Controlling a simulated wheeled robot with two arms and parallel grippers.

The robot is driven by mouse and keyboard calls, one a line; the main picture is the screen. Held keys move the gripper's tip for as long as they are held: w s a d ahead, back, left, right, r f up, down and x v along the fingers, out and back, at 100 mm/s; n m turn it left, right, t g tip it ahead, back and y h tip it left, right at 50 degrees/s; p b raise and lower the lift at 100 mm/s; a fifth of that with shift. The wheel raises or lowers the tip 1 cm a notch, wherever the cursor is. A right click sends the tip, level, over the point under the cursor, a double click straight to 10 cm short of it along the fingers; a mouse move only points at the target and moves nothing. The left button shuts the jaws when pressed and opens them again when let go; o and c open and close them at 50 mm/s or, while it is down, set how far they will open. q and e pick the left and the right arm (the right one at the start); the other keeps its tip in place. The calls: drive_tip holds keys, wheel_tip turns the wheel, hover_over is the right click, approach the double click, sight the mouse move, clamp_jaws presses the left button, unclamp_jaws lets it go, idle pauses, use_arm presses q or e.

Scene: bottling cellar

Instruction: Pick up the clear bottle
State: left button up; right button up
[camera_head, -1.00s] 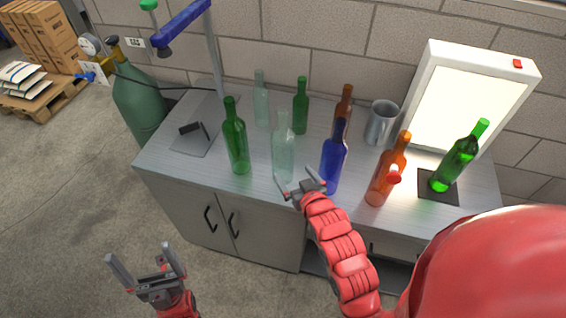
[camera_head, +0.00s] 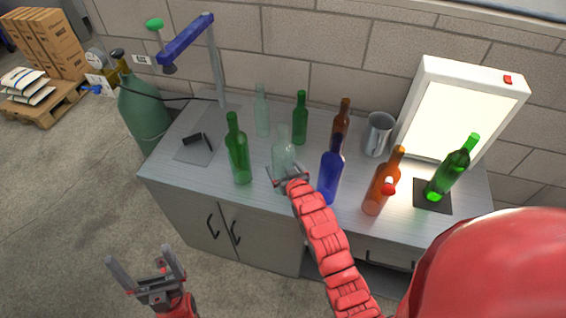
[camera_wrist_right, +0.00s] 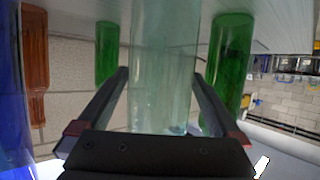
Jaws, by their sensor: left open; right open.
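A clear pale bottle (camera_head: 283,150) stands upright at the front middle of the bench, its lower part partly hidden by my right gripper. My right gripper (camera_head: 288,173) is open at it, one finger on each side. In the right wrist view the clear bottle (camera_wrist_right: 162,60) fills the space between the open fingers (camera_wrist_right: 160,78); I cannot tell whether they touch it. A second clear bottle (camera_head: 262,112) stands farther back. My left gripper (camera_head: 145,258) is open and empty, low in front of the bench over the floor.
A green bottle (camera_head: 238,155) stands close left of the front clear bottle, a blue bottle (camera_head: 329,175) close right. Another green bottle (camera_head: 300,120), brown bottles (camera_head: 379,187) and a metal mug (camera_head: 377,135) share the bench (camera_head: 205,178). A lit panel (camera_head: 450,118) stands at right.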

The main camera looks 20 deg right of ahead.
sight(286, 150)
drive_tip(key=shift+w+f, duration=0.25)
drive_tip(key=shift+w, duration=0.2)
drive_tip(key=shift+c, duration=0.2)
clamp_jaws()
drive_tip(key=shift+r, duration=0.2)
wheel_tip(286, 150, up, 8)
drive_tip(key=b, duration=0.3)
drive_tip(key=shift+w+r+b, duration=0.1)
drive_tip(key=shift+r+b, duration=0.1)
drive_tip(key=shift+b, duration=0.15)
drive_tip(key=shift+r, duration=0.7)
